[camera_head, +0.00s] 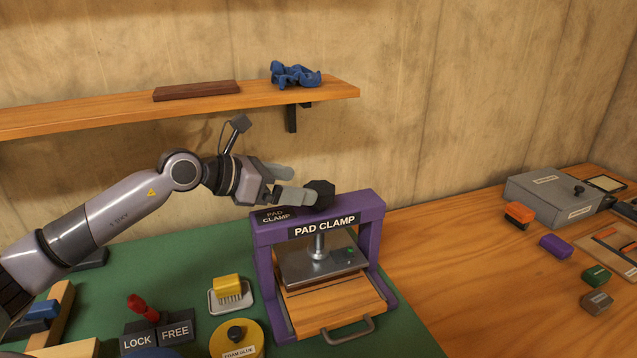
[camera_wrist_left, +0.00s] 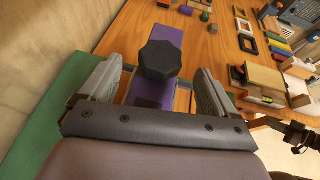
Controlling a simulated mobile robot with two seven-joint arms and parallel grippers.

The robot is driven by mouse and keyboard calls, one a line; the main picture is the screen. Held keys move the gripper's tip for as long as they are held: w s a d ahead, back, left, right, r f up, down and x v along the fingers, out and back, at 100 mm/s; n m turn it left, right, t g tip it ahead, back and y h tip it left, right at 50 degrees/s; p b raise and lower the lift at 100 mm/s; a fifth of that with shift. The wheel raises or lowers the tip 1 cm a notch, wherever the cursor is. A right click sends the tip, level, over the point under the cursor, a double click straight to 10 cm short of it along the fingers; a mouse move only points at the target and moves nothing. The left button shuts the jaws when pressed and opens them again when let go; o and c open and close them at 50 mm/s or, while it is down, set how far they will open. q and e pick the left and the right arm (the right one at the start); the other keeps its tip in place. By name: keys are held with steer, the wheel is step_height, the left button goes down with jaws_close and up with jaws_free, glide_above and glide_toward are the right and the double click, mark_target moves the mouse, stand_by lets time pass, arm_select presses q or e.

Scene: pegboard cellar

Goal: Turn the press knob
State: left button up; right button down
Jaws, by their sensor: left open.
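The purple pad clamp press (camera_head: 262,262) stands on the green mat, with a metal pad (camera_head: 318,266) under its top beam and a wooden drawer-like board with a handle below. The black faceted press knob (camera_head: 321,192) sits on top of the beam. My left gripper (camera_head: 293,185) comes in from the left at knob height. In the left wrist view the knob (camera_wrist_left: 161,61) appears between and just beyond the tips of the two grey fingers (camera_wrist_left: 158,88), which are spread apart.
A shelf (camera_head: 60,119) with a brown block (camera_head: 196,91) and blue cloth (camera_head: 296,75) runs behind and above the arm. A grey box (camera_head: 550,200) is far right.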

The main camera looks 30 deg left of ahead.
mark_target(316, 187)
arm_select(q)
steer(key=p+x, duration=0.1)
steer(key=x, duration=0.4)
steer(key=shift+d, duration=0.1)
steer(key=shift+w+d+f+p, duration=0.25)
steer(key=shift+w+d+p, duration=0.1)
steer(key=shift+w, duration=0.15)
